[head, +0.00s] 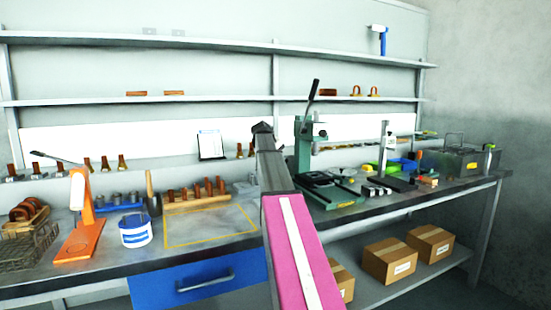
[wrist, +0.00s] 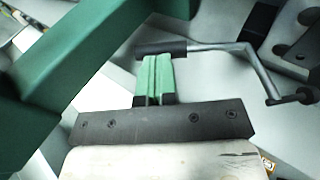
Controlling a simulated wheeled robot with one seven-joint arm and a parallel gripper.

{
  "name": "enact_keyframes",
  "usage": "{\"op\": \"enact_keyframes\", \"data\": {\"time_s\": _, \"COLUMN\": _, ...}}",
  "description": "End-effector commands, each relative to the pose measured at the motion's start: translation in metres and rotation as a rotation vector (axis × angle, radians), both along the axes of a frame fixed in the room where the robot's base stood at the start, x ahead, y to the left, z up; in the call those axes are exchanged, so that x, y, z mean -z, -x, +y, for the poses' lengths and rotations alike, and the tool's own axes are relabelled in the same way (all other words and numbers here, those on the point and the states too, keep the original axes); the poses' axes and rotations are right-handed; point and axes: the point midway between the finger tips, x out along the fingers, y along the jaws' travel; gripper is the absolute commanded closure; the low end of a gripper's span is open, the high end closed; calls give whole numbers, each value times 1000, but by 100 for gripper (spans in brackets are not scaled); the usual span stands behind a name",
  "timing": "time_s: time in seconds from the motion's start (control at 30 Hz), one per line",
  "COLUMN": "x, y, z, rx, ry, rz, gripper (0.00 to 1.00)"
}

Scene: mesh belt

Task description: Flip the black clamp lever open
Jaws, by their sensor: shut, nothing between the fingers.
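The clamp lever shows in the wrist view as a bent grey rod with a black grip (wrist: 162,47) at its left end. The rod runs right, then bends down to a pivot at the right side. My gripper (wrist: 158,58) has its two green-padded fingers shut together and empty. The fingertips are right at the underside of the black grip; I cannot tell whether they touch it. In the head view my arm blocks the middle, and the fingers and this lever cannot be made out.
A green press (head: 304,140) with a tall black handle stands right of my arm on the workbench. In the wrist view a thick green beam (wrist: 90,75) crosses at left, close to my fingers. An orange stand (head: 80,215) and a white-blue tub (head: 135,232) are at left.

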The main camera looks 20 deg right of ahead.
Motion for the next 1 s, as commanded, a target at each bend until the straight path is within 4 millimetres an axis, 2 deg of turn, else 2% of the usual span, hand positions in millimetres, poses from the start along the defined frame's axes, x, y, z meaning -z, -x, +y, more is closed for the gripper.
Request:
{"op": "enact_keyframes", "data": {"time_s": 0.4, "x": 8, "y": 0, "z": -10, "rx": 1, "ry": -15, "rz": 1, "gripper": 100}}
{"op": "enact_keyframes", "data": {"time_s": 1.0, "x": 6, "y": 0, "z": -11, "rx": 2, "ry": -13, "rz": 3, "gripper": 100}}
